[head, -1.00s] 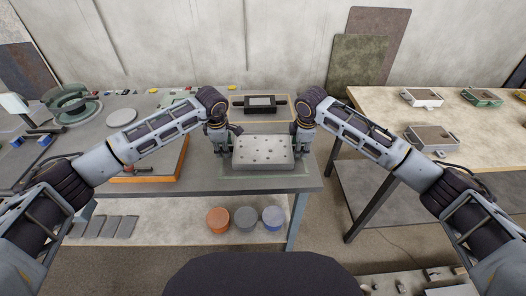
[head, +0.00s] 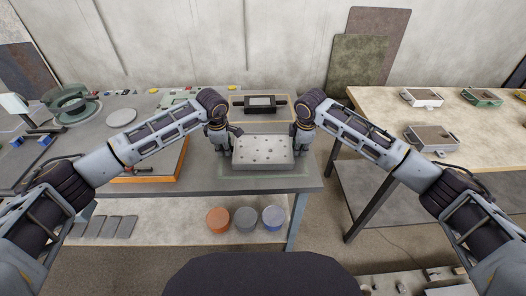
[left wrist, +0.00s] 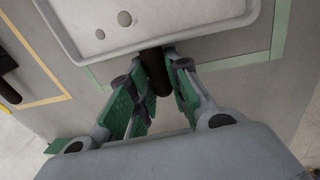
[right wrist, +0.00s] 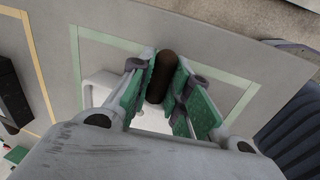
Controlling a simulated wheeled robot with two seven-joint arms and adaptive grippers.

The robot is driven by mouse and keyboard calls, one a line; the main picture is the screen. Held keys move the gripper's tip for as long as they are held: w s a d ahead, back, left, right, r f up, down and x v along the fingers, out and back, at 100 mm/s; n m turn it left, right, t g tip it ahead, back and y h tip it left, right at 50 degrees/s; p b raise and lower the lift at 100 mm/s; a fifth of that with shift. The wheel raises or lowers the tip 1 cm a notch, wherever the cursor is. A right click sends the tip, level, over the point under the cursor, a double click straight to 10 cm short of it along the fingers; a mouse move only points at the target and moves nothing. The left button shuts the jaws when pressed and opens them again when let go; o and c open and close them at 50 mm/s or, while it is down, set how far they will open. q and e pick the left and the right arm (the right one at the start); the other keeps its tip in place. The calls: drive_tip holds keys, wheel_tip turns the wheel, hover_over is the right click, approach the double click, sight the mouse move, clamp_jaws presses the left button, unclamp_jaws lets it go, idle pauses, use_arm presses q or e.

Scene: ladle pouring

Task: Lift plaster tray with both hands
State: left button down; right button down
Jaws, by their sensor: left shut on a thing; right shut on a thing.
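The plaster tray (head: 263,152) is a shallow pale tray with several dark spots, near the front edge of the workbench. It looks level; I cannot tell for sure whether it is clear of the bench top. My left gripper (head: 220,148) is shut on the dark handle at its left end. The left wrist view shows this handle (left wrist: 157,75) between the green finger pads, with the tray (left wrist: 190,17) beyond. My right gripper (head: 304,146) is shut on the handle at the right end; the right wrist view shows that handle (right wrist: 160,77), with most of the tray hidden.
A green tape outline (head: 265,176) surrounds the tray's place on the bench. Behind is a dark two-handled item (head: 260,102) inside a tan outline. An orange-edged board (head: 150,178) lies left. A gap separates the right table (head: 385,108). Several round tubs stand below.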

use_arm(q)
drive_tip(key=shift+w+r, duration=0.1)
drive_tip(key=shift+r, duration=0.05)
use_arm(e)
drive_tip(key=shift+w+r, duration=0.1)
drive_tip(key=shift+r, duration=0.05)
idle(0.4)
